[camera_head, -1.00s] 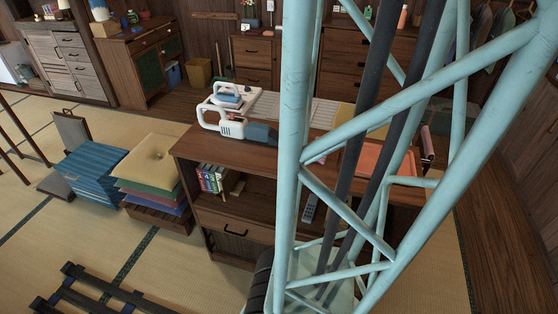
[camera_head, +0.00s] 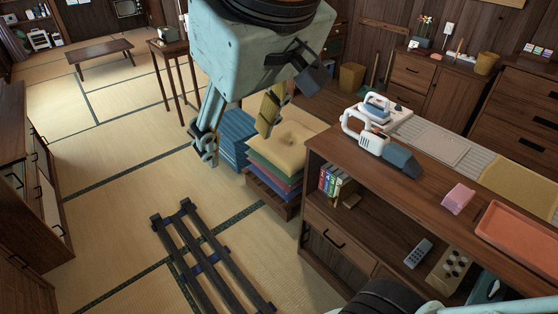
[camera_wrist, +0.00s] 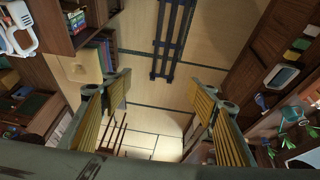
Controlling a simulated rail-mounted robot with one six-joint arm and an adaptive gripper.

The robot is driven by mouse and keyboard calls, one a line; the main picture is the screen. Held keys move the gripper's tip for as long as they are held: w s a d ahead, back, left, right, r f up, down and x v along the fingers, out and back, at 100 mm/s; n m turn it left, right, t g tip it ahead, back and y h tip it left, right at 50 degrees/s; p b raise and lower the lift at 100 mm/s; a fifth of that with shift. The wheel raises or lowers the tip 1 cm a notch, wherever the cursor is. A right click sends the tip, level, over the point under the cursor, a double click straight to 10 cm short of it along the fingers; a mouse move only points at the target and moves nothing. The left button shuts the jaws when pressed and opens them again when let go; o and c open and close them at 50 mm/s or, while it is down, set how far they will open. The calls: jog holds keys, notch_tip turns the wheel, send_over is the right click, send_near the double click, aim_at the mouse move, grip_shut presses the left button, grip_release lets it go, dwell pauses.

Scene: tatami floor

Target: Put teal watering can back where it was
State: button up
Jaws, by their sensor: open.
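I cannot make out a teal watering can with certainty in either view. Small green and teal shapes (camera_wrist: 291,120) lie at the right edge of the wrist view, too small to identify. My gripper (camera_head: 237,132) hangs at the top middle of the head view, in front of the cushion stack. Its two yellow-padded fingers are spread wide. In the wrist view my gripper (camera_wrist: 163,88) is open and empty, with only floor and furniture showing between its fingers.
A wooden shelf unit (camera_head: 345,215) at right carries a white-and-grey handheld vacuum (camera_head: 378,145) and an orange tray (camera_head: 520,232). Stacked cushions (camera_head: 285,150) stand beside it. A dark slatted frame (camera_head: 205,262) lies on the tatami. Open floor (camera_head: 120,205) lies to the left.

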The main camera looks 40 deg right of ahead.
jog(key=s+f+g, duration=0.1)
jog(key=s+f, duration=0.1)
jog(key=s, duration=0.7)
jog(key=shift+f+m, duration=0.15)
jog(key=shift+m, duration=0.25)
jog(key=shift+s+a, duration=0.1)
dwell(0.4)
